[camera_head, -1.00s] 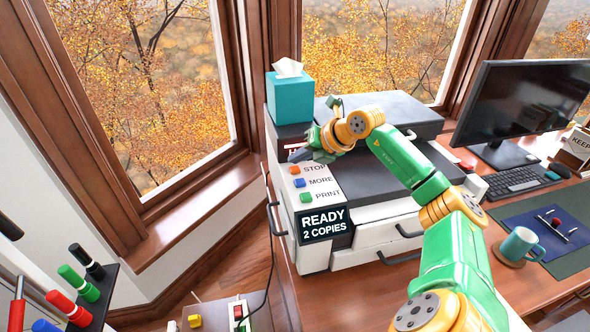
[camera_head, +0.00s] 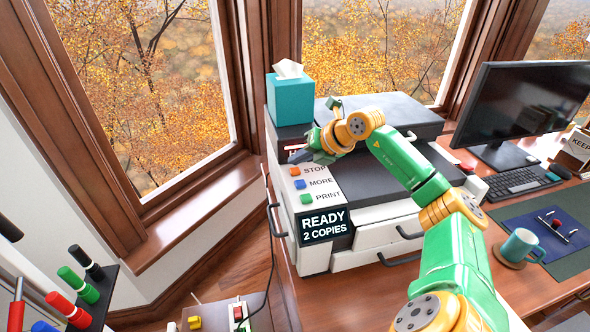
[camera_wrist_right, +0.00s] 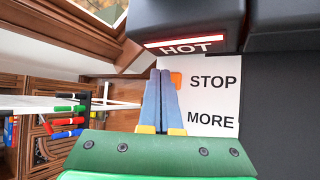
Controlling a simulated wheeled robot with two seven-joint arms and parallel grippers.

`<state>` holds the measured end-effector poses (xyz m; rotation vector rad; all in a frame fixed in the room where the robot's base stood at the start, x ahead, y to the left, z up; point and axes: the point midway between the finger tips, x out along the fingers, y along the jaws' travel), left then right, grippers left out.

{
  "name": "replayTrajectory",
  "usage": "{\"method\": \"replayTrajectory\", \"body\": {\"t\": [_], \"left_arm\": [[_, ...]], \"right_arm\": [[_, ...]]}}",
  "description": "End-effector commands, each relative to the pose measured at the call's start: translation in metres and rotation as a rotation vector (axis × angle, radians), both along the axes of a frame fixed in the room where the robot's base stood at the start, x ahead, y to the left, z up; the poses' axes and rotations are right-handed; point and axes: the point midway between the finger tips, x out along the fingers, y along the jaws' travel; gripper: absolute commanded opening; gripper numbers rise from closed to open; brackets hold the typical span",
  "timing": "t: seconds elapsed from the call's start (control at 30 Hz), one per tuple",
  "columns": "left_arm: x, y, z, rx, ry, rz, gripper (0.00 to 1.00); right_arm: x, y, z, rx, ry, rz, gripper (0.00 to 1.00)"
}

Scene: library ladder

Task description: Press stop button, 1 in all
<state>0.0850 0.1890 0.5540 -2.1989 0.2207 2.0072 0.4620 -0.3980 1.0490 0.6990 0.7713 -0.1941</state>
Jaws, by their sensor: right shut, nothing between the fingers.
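The copier (camera_head: 375,178) stands on the desk with a white button panel on its left. The orange stop button (camera_head: 295,170) sits at the top of the panel beside the word STOP; it also shows in the right wrist view (camera_wrist_right: 176,79). My right gripper (camera_head: 298,156) is shut and empty, its fingertips just above and behind the stop button in the head view. In the right wrist view its blue fingers (camera_wrist_right: 160,75) point at the panel edge beside the button, partly overlapping its side. I cannot tell whether they touch. My left gripper is not in view.
Below stop are the blue MORE button (camera_head: 299,183) and green PRINT button (camera_head: 305,198). A dark block marked HOT (camera_wrist_right: 190,30) with a glowing red strip is close to the fingers. A teal tissue box (camera_head: 290,97) stands on the copier's back corner.

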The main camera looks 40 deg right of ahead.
Motion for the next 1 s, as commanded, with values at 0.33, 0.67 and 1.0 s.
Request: {"method": "replayTrajectory", "body": {"t": [0.33, 0.67, 1.0], "left_arm": [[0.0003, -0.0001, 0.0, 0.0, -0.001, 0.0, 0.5], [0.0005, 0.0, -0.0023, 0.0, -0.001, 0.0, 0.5], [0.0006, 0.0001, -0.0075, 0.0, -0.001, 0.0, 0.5]], "right_arm": [[0.0, 0.0, 0.0, 0.0, 0.0, 0.0, 0.0], [0.0, -0.0001, -0.0026, 0.0, 0.0, 0.0, 0.0], [-0.0001, 0.0001, -0.0085, 0.0, 0.0, 0.0, 0.0]]}}
